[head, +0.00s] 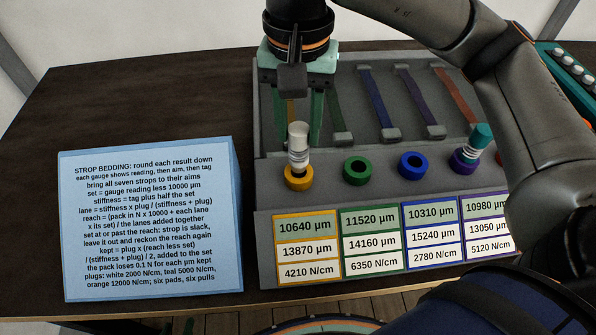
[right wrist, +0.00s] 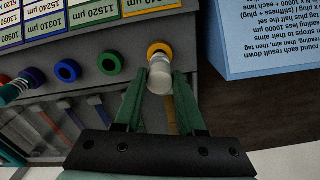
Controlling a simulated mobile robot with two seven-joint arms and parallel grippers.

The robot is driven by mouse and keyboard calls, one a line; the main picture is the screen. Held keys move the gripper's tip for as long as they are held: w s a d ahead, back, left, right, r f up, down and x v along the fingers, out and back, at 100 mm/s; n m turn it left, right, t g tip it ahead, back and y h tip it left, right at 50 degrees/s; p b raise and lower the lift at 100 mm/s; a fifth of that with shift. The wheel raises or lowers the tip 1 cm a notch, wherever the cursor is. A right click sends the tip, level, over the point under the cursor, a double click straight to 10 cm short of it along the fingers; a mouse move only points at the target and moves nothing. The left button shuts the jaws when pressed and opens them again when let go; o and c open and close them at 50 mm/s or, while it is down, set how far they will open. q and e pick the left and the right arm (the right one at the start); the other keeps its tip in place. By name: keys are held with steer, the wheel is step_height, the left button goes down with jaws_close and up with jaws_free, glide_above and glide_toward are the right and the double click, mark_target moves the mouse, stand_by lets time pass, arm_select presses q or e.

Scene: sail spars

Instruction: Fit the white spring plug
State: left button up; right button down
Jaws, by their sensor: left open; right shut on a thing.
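The white spring plug (head: 298,143) is a short ribbed white cylinder, standing nearly upright at the yellow ring socket (head: 298,180). Its lower end overlaps the ring's opening; how deep it sits cannot be told. My right gripper (head: 303,135) reaches down behind it with green fingers shut on the plug. In the right wrist view the plug (right wrist: 160,78) shows between the fingertips, in line with the yellow ring (right wrist: 160,48). My left gripper is not in view.
Green (head: 357,169) and blue (head: 413,166) sockets are empty. A teal-topped plug (head: 482,135) leans in the purple socket (head: 465,161). Coloured straps lie behind. Labels (head: 308,250) line the front. A blue instruction card (head: 150,220) stands left on the dark table (head: 150,100).

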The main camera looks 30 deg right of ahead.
steer(key=shift+f, duration=0.15)
steer(key=shift+f+b, duration=1.35)
steer(key=shift+b, duration=0.2)
steer(key=shift+c, duration=2.1)
jaws_free()
